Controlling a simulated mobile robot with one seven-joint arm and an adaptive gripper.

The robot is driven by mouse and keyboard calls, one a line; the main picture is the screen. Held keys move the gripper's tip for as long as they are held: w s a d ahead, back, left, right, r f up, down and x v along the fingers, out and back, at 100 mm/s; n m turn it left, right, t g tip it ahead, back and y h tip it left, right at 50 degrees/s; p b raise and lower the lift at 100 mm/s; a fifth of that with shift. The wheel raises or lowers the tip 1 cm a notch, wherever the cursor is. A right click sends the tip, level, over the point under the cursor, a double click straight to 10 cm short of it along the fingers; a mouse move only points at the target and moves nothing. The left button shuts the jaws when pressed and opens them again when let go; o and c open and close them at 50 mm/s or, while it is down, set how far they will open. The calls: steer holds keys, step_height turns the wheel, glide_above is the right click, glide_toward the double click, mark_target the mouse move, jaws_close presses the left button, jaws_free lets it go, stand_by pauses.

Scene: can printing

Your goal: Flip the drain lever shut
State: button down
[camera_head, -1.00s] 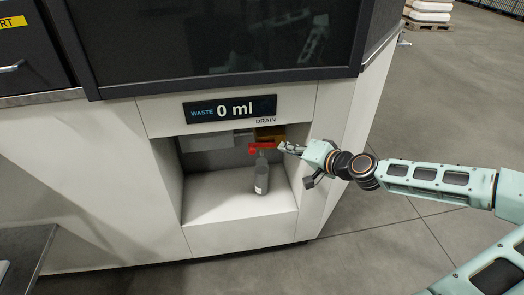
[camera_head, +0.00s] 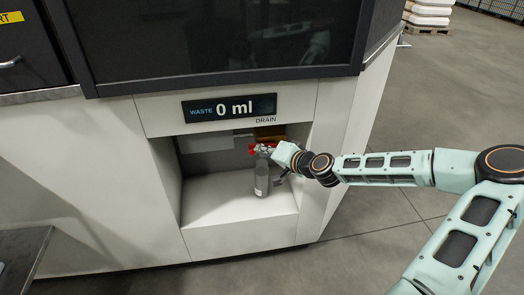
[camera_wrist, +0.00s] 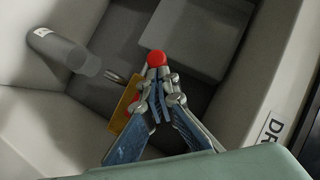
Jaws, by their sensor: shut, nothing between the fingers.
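The red drain lever (camera_head: 252,150) is under the DRAIN label at the top of the white recess. My gripper (camera_head: 264,149) is at the lever and hides much of it in the head view. In the wrist view my gripper (camera_wrist: 157,74) is shut and empty, and the lever's round red end (camera_wrist: 157,58) shows right at its fingertips. I cannot tell whether they touch.
The waste display (camera_head: 230,107) above the recess reads 0 ml. An orange-brown block (camera_head: 270,132) sits behind the lever. The recess side walls are close to my gripper. The recess floor left of the bottle is clear.

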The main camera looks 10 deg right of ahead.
steer(key=shift+a, duration=0.1)
steer(key=shift+a+f+n+h+p, duration=0.3)
steer(key=shift+a+f+n+h, duration=0.1)
steer(key=shift+f+h, duration=0.15)
steer(key=shift+r, duration=0.15)
steer(key=shift+r+p, duration=0.6)
steer(key=shift+r, duration=0.05)
steer(key=shift+w, duration=0.1)
